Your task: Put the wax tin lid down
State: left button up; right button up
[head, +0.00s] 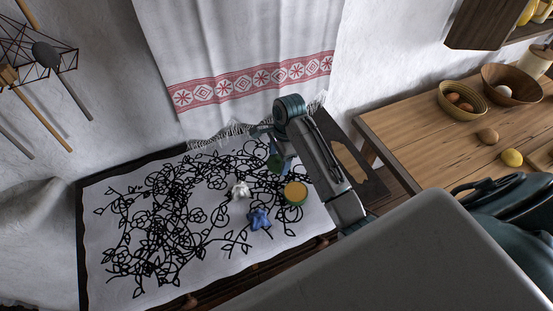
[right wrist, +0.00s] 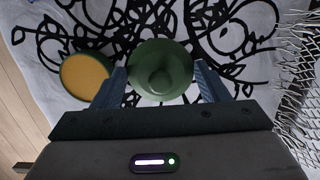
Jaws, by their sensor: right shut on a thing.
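The wax tin lid (right wrist: 160,72) is a round dark green cap, held between the two fingers of my right gripper (right wrist: 160,84) in the right wrist view. In the head view the lid (head: 274,162) shows partly below the fingers of my right gripper (head: 280,157), over the patterned white cloth. I cannot tell whether it touches the cloth. The open wax tin (head: 295,193), green with yellow-orange wax, stands on the cloth just nearer than the lid. It also shows left of the lid in the right wrist view (right wrist: 86,76). My left gripper is not in view.
A crumpled white piece (head: 240,190) and a crumpled blue piece (head: 259,218) lie on the patterned cloth (head: 105,285) left of the tin. A fringed hanging towel (head: 250,80) is behind. A wooden table (head: 430,125) with bowls stands at right. The cloth's front right is clear.

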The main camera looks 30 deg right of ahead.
aim_at(278, 157)
jog(key=shift+w+a+p, duration=0.15)
jog(key=shift+w+p, duration=0.2)
jog(key=shift+w, duration=0.1)
notch_tip(278, 157, down, 3)
jog(key=shift+r+p, duration=0.15)
jog(key=shift+p, duration=0.55)
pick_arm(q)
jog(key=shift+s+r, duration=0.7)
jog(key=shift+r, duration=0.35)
pick_arm(e)
jog(key=shift+f, duration=0.45)
jog(key=shift+f, duration=0.15)
jog(key=o, duration=1)
jog(key=shift+c, duration=0.2)
